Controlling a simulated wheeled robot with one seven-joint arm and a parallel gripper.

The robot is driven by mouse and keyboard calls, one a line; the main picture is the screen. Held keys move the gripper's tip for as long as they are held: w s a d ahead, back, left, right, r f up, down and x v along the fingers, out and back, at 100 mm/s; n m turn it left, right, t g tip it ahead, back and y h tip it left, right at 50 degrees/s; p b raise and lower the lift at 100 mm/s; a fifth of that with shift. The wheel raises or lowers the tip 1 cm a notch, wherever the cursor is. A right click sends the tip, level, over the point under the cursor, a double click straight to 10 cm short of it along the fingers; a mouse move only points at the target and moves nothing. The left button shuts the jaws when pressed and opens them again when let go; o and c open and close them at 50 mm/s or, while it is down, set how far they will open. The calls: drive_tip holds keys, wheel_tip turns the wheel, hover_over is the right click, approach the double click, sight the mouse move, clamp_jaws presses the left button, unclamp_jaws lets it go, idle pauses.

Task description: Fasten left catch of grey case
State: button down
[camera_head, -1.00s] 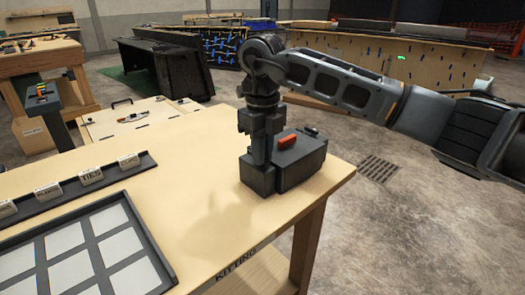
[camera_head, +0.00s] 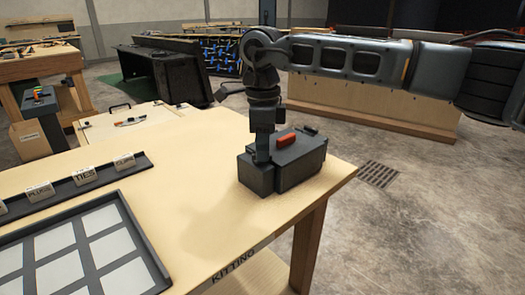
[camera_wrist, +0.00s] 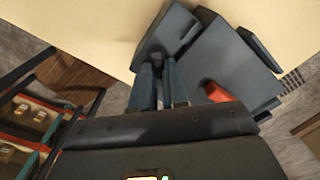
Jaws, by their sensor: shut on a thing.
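The grey case (camera_head: 303,164) sits near the right corner of the wooden table, with a red handle (camera_head: 286,140) on top. In the wrist view the case (camera_wrist: 235,62) fills the upper right and its red handle (camera_wrist: 216,92) is partly hidden. My gripper (camera_head: 262,160) points down at the case's left end. In the wrist view its fingers (camera_wrist: 158,72) are close together on a small dark part there, apparently the left catch, mostly hidden between them. A dark catch-like piece (camera_head: 311,130) shows at the far right end of the top.
A dark-framed tray with pale squares (camera_head: 80,245) and a rail of labelled cards (camera_head: 80,187) lie on the table's left. The tabletop between them and the case is clear. The table's right edge is close to the case.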

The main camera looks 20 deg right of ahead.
drive_tip(key=n, duration=0.4)
drive_tip(key=shift+w+n, duration=0.25)
drive_tip(key=shift+n, duration=0.05)
drive_tip(key=shift+w+n, duration=0.2)
drive_tip(key=shift+n, duration=1.8)
drive_tip(key=c, duration=1.1)
unclamp_jaws()
drive_tip(key=shift+c, duration=0.2)
wheel_tip(320, 180, up, 8)
drive_tip(key=shift+f, duration=0.1)
